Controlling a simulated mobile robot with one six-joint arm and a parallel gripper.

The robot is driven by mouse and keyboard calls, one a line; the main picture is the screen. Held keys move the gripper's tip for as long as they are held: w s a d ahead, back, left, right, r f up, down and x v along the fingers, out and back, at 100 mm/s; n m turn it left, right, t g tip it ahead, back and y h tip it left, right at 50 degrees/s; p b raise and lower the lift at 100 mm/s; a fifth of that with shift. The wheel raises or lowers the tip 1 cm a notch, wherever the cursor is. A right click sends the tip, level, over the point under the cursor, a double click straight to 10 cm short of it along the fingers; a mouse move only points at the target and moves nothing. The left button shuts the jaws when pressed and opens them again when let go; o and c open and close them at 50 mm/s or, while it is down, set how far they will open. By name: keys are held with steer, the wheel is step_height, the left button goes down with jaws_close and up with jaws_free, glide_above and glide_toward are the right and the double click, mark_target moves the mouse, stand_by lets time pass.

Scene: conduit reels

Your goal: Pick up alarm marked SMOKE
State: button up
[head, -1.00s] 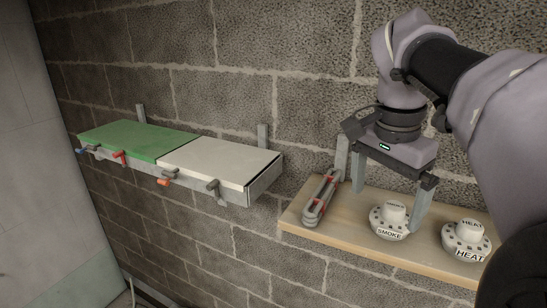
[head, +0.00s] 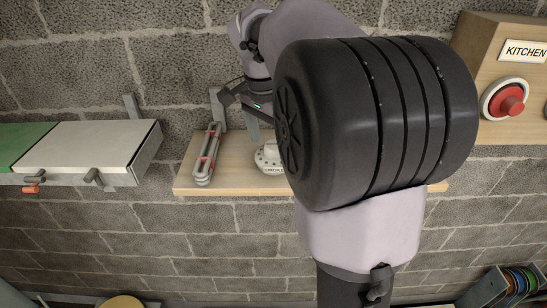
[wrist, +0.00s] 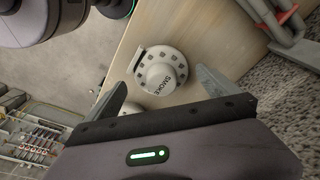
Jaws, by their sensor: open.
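The white round alarm marked SMOKE (wrist: 161,72) sits on a wooden shelf (wrist: 232,35) in the wrist view, its label readable. In the head view, the alarm (head: 268,158) is partly hidden behind my arm. My gripper (wrist: 162,79) is open and empty, with one finger to each side of the alarm in the wrist view. I cannot tell how far the fingertips are from it. In the head view most of my gripper is hidden by my arm. Part of another white object (wrist: 131,107) shows behind my gripper's left finger.
A grey looped item with red clips (head: 207,155) lies on the shelf left of the alarm. A white-topped shelf (head: 85,145) and a green-topped one (head: 20,140) are further left. A KITCHEN box with a red button (head: 508,100) is at right. The block wall is close behind.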

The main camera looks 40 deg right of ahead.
steer(key=f, duration=0.2)
steer(key=shift+w+d+f, duration=0.25)
steer(key=shift+d+f, duration=0.05)
steer(key=shift+d, duration=0.05)
steer(key=shift+s, duration=0.1)
steer(key=shift+c, duration=1.1)
steer(key=c, duration=1.1)
steer(key=shift+r, duration=0.1)
